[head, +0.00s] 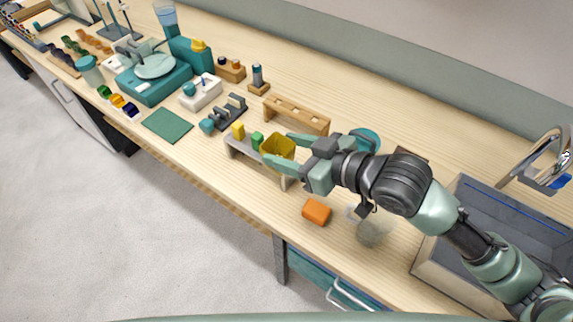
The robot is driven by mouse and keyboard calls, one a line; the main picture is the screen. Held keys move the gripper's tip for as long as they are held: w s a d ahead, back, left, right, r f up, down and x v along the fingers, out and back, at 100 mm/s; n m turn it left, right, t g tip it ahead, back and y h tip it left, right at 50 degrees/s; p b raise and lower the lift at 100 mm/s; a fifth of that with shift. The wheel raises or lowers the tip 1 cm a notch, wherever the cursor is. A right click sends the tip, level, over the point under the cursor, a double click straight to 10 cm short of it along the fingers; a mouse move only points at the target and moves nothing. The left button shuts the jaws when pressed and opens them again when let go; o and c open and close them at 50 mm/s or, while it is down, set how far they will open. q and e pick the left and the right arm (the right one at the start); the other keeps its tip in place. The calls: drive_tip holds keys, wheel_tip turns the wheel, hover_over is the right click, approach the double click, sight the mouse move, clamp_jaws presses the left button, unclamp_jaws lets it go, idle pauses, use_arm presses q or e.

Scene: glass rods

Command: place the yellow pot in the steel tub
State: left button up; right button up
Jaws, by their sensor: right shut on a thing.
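The yellow pot (277,147) is a small open-topped yellow vessel near the middle of the bench. My right gripper (285,150) comes from the right and is shut on the yellow pot, its two fingers on either side of it. The pot is at the right end of a low grey rack (243,147); I cannot tell whether it touches the rack. The steel tub (432,262) is a grey sunken basin at the right end of the bench, partly hidden by my right arm. My left gripper is not in view.
A yellow block and a green block (257,140) stand on the rack. An orange block (316,211) and a clear glass vessel (371,232) are near the front edge. A wooden rack (296,115) stands behind. A tap (545,165) rises beside the tub.

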drive_tip(key=shift+r, duration=0.75)
drive_tip(key=w+d+r+m+t+h+b, duration=0.1)
drive_tip(key=w+d+r+m+t+h, duration=0.1)
drive_tip(key=d, duration=0.7)
drive_tip(key=w+d+r+m+t+h+b, duration=0.2)
drive_tip(key=w+d+r+m+t+h, duration=0.1)
drive_tip(key=d+r+m+h, duration=0.3)
drive_tip(key=w+d+m+h, duration=0.1)
drive_tip(key=d+m+h, duration=0.1)
drive_tip(key=d, duration=0.1)
drive_tip(key=shift+d+r+h, duration=0.15)
drive_tip(key=shift+r+h, duration=0.05)
drive_tip(key=shift+h, duration=0.1)
